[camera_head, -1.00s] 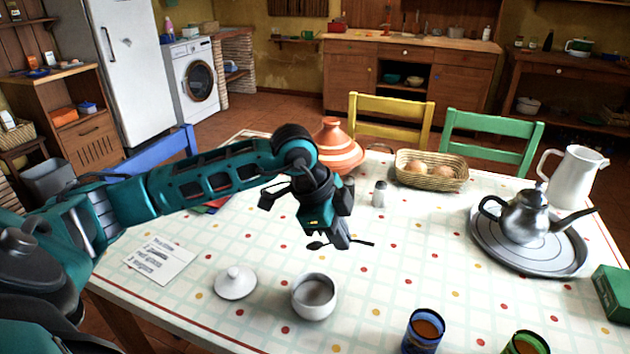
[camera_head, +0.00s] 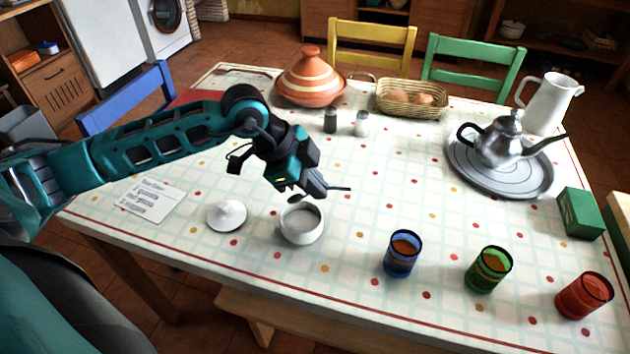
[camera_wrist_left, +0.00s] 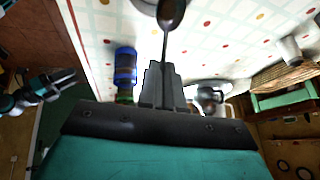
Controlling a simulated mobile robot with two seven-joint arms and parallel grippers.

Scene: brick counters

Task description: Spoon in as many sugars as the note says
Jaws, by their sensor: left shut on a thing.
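My left gripper (camera_head: 314,190) is shut on a dark metal spoon (camera_head: 340,189). The spoon's bowl hangs just above the far rim of the white sugar bowl (camera_head: 302,238), which is open with pale contents. In the left wrist view the spoon (camera_wrist_left: 171,14) points up from the fingers. The bowl's white lid (camera_head: 227,217) lies on the table to its left. The note (camera_head: 151,201) lies further left, its writing too small to read. Blue (camera_head: 401,255), green (camera_head: 488,270) and red (camera_head: 584,296) glasses hold brown liquid. My right gripper (camera_wrist_left: 62,80) shows small in the left wrist view, its jaws unclear.
A tray (camera_head: 500,190) with a metal teapot (camera_head: 503,142), a white pitcher (camera_head: 552,104) and a green box (camera_head: 579,213) stand at the right. A tagine (camera_head: 311,82), two shakers and a bread basket (camera_head: 411,98) stand at the back. The table between the bowl and glasses is clear.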

